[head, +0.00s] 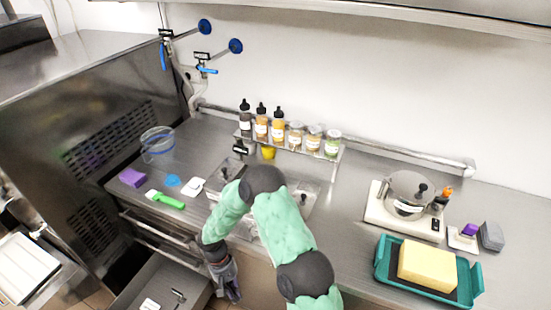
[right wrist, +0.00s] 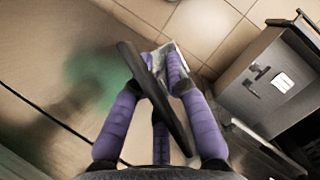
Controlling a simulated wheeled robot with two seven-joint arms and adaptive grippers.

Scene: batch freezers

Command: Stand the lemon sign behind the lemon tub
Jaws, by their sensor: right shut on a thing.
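My right gripper (head: 228,287) hangs low in front of the counter, above the floor beside the open drawer. In the right wrist view its purple fingers (right wrist: 165,85) are shut on a dark flat thing (right wrist: 150,85), seen nearly edge-on. No lettering shows on it, so I cannot tell whether it is the lemon sign. A small black sign with white lettering (head: 240,148) stands near the back of the counter, too small to read. Lidded steel wells (head: 305,193) sit in the counter, partly behind my arm. I cannot tell which tub is lemon. My left gripper is out of view.
A clear tub (head: 157,145) is at left. A teal tray (head: 382,268) with a yellow block is at right. The open drawer (head: 190,291) juts out below the counter.

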